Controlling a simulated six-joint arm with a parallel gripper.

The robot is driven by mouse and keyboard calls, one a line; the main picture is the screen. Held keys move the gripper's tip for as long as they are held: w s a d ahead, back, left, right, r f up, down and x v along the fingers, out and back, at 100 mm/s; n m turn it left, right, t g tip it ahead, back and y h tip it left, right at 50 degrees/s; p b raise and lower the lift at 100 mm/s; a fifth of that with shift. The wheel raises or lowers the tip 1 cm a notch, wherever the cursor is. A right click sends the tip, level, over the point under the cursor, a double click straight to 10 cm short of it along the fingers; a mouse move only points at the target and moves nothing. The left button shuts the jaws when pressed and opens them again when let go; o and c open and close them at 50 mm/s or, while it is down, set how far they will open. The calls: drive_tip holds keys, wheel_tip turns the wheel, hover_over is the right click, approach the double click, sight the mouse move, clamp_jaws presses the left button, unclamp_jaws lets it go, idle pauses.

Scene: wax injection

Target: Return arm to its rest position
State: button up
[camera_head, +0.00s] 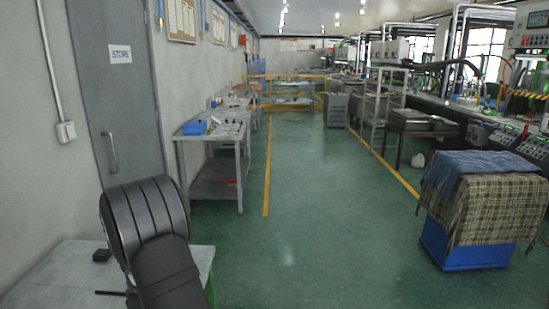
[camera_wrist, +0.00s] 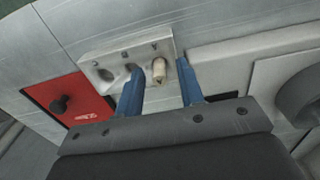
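My gripper (camera_wrist: 160,66) shows in the wrist view with two blue fingers spread apart. It is open, and nothing is seen held between the fingers. A small beige plug-like piece (camera_wrist: 159,78) sits at a white block (camera_wrist: 100,58) with holes and shows between the fingers, with a gap on each side. I cannot tell how deep the fingers reach around it. In the head view, my black arm is at the lower left over a pale table (camera_head: 60,275); the gripper is hidden there.
A red panel with a black knob (camera_wrist: 62,104) lies left of the white block. A light grey housing (camera_wrist: 270,50) is at the right.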

drive_tip(key=w+d+r, duration=0.2)
drive_tip(key=d+r, duration=0.9)
drive_tip(key=r, duration=0.1)
drive_tip(key=s+a, duration=0.3)
drive_tip(key=a, duration=0.9)
drive_tip(key=s+a, duration=0.2)
drive_tip(key=a, duration=1.1)
drive_tip(key=shift+m, duration=0.3)
drive_tip(key=s+a+f, duration=0.1)
drive_tip(key=a+f, duration=0.1)
drive_tip(key=a, duration=0.1)
drive_tip(key=s+a+f, duration=0.2)
drive_tip(key=a, duration=0.1)
drive_tip(key=s+a+f, duration=0.2)
drive_tip(key=a+f, duration=0.1)
drive_tip(key=shift+a+f, duration=0.1)
drive_tip(key=shift+a, duration=0.05)
drive_tip(key=shift+s+a+f, duration=0.3)
drive_tip(key=shift+a+f, duration=0.2)
drive_tip(key=shift+a, duration=0.1)
